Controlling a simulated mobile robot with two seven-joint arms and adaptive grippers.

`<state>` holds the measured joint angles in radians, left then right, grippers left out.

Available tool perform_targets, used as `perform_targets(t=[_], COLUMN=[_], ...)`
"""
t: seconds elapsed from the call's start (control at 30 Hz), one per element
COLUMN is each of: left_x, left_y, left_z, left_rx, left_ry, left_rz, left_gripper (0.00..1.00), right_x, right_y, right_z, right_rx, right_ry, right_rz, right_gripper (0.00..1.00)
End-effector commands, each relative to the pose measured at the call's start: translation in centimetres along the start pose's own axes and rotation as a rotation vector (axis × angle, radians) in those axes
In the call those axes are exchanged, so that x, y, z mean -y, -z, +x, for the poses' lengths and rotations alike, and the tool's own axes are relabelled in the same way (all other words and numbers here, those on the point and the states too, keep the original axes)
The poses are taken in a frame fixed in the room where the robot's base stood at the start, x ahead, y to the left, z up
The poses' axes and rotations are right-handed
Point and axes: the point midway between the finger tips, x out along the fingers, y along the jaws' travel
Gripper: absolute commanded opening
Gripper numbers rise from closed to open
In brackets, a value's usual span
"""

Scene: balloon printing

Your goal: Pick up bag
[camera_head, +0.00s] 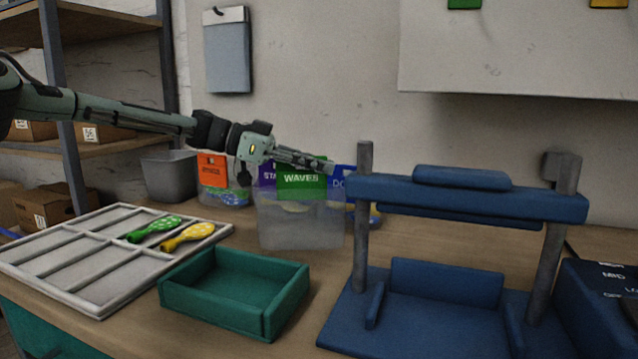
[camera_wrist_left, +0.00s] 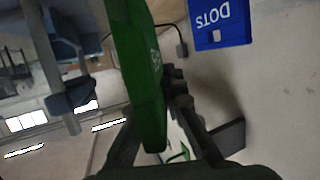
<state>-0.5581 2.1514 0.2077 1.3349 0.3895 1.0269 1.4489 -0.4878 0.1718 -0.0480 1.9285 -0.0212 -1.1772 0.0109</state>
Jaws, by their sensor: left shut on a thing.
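A clear bag with a green "WAVES" label (camera_head: 300,222) is at the middle of the head view, in front of the other labelled bags. My left gripper (camera_head: 318,163) reaches in from the left and is shut on the bag's green top. In the left wrist view the green label (camera_wrist_left: 138,65) stands close against the gripper fingers (camera_wrist_left: 175,82). The bag hangs upright; I cannot tell for sure whether its bottom clears the table. My right gripper is not in view.
Behind are an orange-labelled bag (camera_head: 212,170), a purple-labelled bag (camera_head: 267,174) and a blue "DOTS" bag (camera_wrist_left: 222,24). A green tray (camera_head: 215,307), a white divided tray (camera_head: 75,262) with two balloons, and a blue press (camera_head: 430,310) stand in front. A grey bin (camera_head: 170,176) is at left.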

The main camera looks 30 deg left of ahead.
Motion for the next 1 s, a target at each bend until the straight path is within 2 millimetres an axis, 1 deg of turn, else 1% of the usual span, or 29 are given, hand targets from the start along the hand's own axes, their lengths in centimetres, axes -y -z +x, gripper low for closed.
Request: perform_targets(t=[0.2, 0.23, 0.37, 0.63, 0.67, 0.8, 1.0], left_x=[0.0, 0.0, 0.0, 0.0, 0.0, 0.0, 0.0], left_y=[-3.0, -3.3, -3.5, -3.9, -3.8, -3.8, -3.7], left_z=[0.9, 0.9, 1.0, 1.1, 1.1, 1.1, 1.1], left_rx=[0.0, 0.0, 0.0, 0.0, 0.0, 0.001, 0.001], left_ry=[0.0, 0.001, 0.001, 0.001, 0.001, 0.001, 0.001], left_rz=[-0.005, -0.004, 0.001, -0.001, 0.0, 0.0, 0.0], left_gripper=[0.0, 0.0, 0.0, 0.0, 0.13, 0.3, 0.3], right_x=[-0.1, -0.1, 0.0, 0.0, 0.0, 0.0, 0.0], right_y=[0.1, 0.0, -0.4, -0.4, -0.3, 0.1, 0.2], right_z=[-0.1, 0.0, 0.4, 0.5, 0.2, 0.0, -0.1], right_rx=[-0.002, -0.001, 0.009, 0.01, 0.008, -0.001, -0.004], right_ry=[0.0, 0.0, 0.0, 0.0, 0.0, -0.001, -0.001], right_rz=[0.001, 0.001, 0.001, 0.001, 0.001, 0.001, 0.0], right_gripper=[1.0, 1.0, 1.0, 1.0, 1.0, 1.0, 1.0])
